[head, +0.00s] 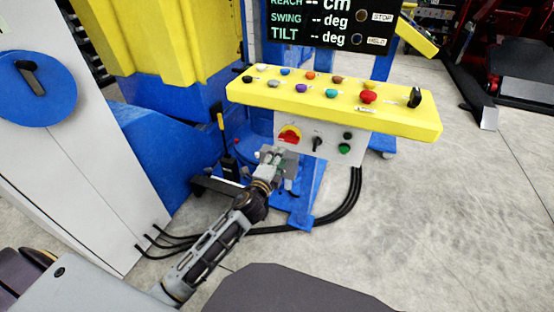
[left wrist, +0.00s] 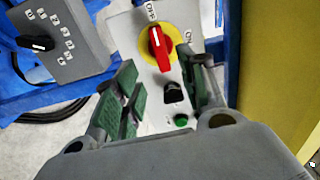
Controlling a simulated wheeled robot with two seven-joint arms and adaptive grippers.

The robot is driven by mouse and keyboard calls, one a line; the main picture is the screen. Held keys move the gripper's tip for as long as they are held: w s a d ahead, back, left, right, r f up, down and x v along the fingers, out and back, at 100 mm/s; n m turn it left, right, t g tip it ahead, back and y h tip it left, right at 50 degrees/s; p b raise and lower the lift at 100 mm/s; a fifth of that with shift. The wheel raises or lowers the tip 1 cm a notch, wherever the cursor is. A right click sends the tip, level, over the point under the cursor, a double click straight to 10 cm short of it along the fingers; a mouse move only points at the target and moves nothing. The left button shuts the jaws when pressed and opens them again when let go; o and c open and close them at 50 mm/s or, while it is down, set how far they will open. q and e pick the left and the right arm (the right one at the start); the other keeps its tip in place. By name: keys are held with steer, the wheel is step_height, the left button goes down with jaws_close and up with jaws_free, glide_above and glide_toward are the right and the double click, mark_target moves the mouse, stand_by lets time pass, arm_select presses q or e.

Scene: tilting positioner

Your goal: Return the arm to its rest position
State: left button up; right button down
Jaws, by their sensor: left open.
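My left arm reaches in from the bottom of the head view. Its left gripper (head: 279,155) is just below and in front of the control panel's red rotary switch (head: 290,135). In the left wrist view the green-padded fingers of the gripper (left wrist: 162,88) are apart with nothing held between them. The red switch handle (left wrist: 158,46) on its yellow plate, marked OFF and ON, shows beyond the fingertips. A black knob (left wrist: 173,92) and a green button (left wrist: 181,120) show between and below the fingers. My right gripper is not in view.
A yellow console (head: 330,104) with coloured buttons overhangs the grey panel (head: 328,155). A white cabinet (head: 75,150) with a blue disc stands left. Black cables (head: 335,212) run over the floor. A grey box (left wrist: 60,40) with a black knob is left of the fingers. Open floor lies right.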

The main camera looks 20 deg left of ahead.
arm_select(q)
steer(key=shift+s, duration=0.3)
steer(key=shift+f, duration=0.1)
stand_by(0.3)
